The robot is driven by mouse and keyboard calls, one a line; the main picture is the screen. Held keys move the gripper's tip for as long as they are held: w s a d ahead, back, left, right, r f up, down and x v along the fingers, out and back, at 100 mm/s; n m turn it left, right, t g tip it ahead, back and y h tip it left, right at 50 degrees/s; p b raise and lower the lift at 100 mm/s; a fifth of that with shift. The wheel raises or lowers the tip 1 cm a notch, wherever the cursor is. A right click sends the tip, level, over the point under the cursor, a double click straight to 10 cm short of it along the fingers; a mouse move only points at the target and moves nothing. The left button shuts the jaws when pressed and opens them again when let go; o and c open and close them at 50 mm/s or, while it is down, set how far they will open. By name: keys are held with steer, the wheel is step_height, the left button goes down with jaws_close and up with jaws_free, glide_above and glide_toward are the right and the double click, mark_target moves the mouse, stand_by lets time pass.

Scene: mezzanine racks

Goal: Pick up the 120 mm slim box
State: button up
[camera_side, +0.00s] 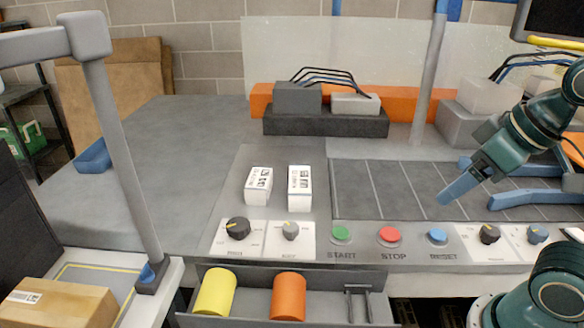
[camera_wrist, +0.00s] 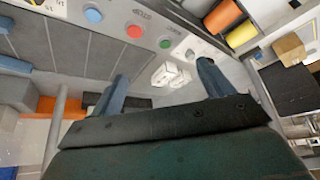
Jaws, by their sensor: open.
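Two small white boxes with dark printed labels stand side by side on the grey worktop, left of the dark panelled strip. The right one (camera_side: 299,189) looks the slimmer; the left one (camera_side: 258,186) looks wider. I cannot read a size on either. In the wrist view both boxes, the slimmer (camera_wrist: 161,73) and the wider (camera_wrist: 178,78), appear small and distant between my fingers. My gripper (camera_wrist: 160,86) has blue fingers, spread apart with nothing between them. In the side view a blue finger (camera_side: 461,188) hangs above the panelled strip, well right of the boxes.
Knobs and green (camera_side: 341,234), red (camera_side: 389,236) and blue (camera_side: 437,236) buttons line the front edge. Below, an open drawer holds yellow (camera_side: 215,292) and orange (camera_side: 288,296) cylinders. A dark block with cables (camera_side: 325,123) stands behind the boxes. A grey post (camera_side: 120,150) rises at left.

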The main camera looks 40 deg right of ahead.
steer(key=w+r+m, duration=0.1)
steer(key=w+r, duration=0.2)
steer(key=w, duration=0.4)
steer(key=w+r+m, duration=0.1)
steer(key=w+r, duration=0.2)
steer(key=w, duration=0.3)
steer(key=m+g+h, duration=0.3)
steer(key=m, duration=0.5)
glide_above(259, 178)
steer(key=s+a, duration=0.3)
steer(key=a, duration=0.1)
step_height(259, 178, down, 18)
steer(key=shift+d, duration=0.25)
steer(key=shift+s+f, duration=0.1)
steer(key=shift+f, duration=0.05)
steer(key=shift+x, duration=4.3)
